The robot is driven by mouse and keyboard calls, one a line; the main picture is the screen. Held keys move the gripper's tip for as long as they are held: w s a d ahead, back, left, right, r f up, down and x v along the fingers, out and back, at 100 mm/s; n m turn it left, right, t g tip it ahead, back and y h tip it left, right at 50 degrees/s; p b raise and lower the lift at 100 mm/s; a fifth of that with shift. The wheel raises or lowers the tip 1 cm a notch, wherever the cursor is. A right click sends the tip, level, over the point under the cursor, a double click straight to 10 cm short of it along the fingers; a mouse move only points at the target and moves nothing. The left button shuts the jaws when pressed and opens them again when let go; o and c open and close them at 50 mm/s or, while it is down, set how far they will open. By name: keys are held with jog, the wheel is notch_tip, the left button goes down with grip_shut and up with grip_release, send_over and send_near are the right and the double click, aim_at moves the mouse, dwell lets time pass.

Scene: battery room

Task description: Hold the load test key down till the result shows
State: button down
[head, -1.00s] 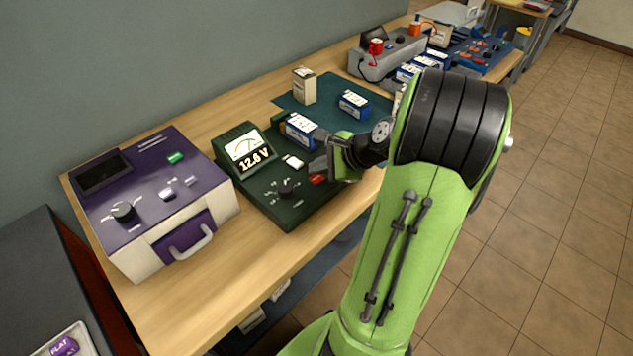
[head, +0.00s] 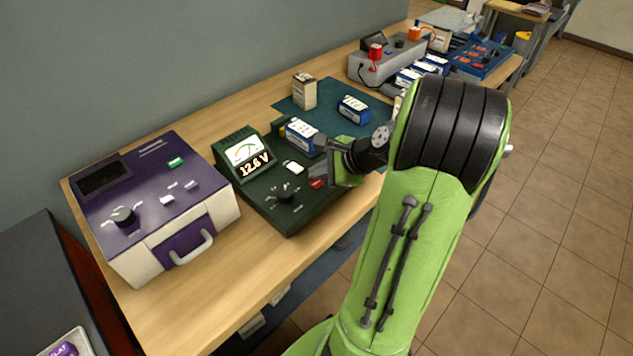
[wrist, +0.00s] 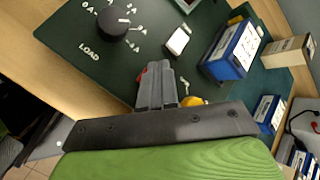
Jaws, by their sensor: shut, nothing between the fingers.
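The dark green battery tester (head: 290,218) stands on the bench, its lit display (head: 254,164) reading 12.6 V beneath a dial meter. Its sloping top has a black knob (head: 285,195), a white key (head: 293,167) and a red key (head: 316,184). In the wrist view, the word LOAD is printed by the knob (wrist: 112,25), and the red key (wrist: 141,77) is partly hidden by my fingers. My gripper (head: 320,170) is shut and empty, fingertips at the red key; whether they touch it I cannot tell. A blue and white battery (head: 303,136) sits at the tester's back.
A purple and cream unit (head: 160,205) stands on the bench to the left. A beige box (head: 304,90) and a blue battery (head: 354,108) stand on the green mat behind. A grey charger (head: 385,62) is farther back. The bench's front left is bare.

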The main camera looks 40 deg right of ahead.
aim_at(320, 185)
dwell(0.8)
jog(key=shift+f, duration=0.4)
jog(key=shift+f, duration=0.4)
dwell(1.4)
jog(key=shift+r, duration=0.1)
dwell(1.8)
jog(key=shift+r+p, duration=0.7)
jog(key=shift+p, duration=0.1)
jog(key=shift+r, duration=0.1)
notch_tip(320, 185, up, 5)
jog(key=p, duration=0.5)
jog(key=shift+p, duration=0.3)
